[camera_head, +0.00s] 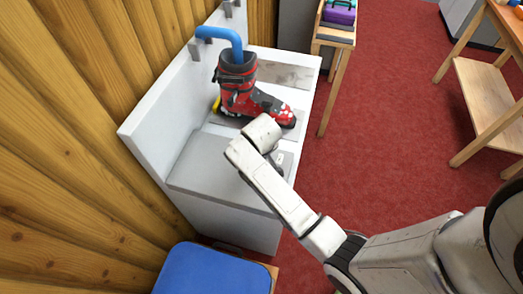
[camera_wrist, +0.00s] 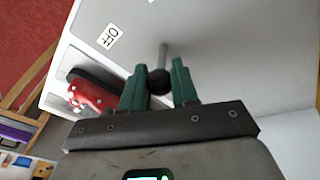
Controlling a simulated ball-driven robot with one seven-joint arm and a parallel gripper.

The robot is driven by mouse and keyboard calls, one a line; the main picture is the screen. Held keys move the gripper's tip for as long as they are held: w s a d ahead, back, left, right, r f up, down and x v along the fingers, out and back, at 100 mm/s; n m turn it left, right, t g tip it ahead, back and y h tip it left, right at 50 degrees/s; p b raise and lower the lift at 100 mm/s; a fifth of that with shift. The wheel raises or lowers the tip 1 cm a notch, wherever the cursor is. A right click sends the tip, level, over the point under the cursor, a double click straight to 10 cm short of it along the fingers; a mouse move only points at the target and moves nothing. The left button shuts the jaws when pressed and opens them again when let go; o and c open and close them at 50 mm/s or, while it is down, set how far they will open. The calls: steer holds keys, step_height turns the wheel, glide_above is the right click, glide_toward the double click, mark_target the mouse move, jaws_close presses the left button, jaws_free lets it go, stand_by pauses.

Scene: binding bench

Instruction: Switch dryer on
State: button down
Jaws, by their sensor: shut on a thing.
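The dryer (camera_head: 206,160) is a white bench-like unit with a raised back against the wood wall. A blue bent pipe (camera_head: 222,36) runs from its back into a red and black ski boot (camera_head: 240,88) standing on it. In the wrist view, a thin grey lever (camera_wrist: 163,54) with a black ball knob (camera_wrist: 159,82) stands out from a light panel, beside a white OFF label (camera_wrist: 109,37). My gripper (camera_wrist: 158,80) has its green fingers on either side of the knob and is shut on it. In the head view my arm largely hides the gripper and lever.
A blue-topped stool (camera_head: 212,270) stands at the near end of the dryer. A wooden stand (camera_head: 334,38) with a purple item is behind on the right. A wooden table (camera_head: 497,105) is at far right. Red carpet (camera_head: 400,110) between them is clear.

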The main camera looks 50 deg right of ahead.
steer(key=shift+s+a+f+t+h+b, duration=0.15)
steer(key=shift+a+t+h+b, duration=0.25)
steer(key=shift+h, duration=0.35)
steer(key=shift+s+a+f+t+h+b, duration=0.15)
steer(key=shift+a+t+h+b, duration=0.1)
steer(key=shift+a+h, duration=0.4)
steer(key=shift+d+r, duration=0.1)
steer(key=shift+r, duration=0.05)
steer(key=c, duration=0.9)
jaws_free()
steer(key=v, duration=1)
steer(key=shift+a+r, duration=0.2)
steer(key=shift+a, duration=0.1)
steer(key=shift+s, duration=0.1)
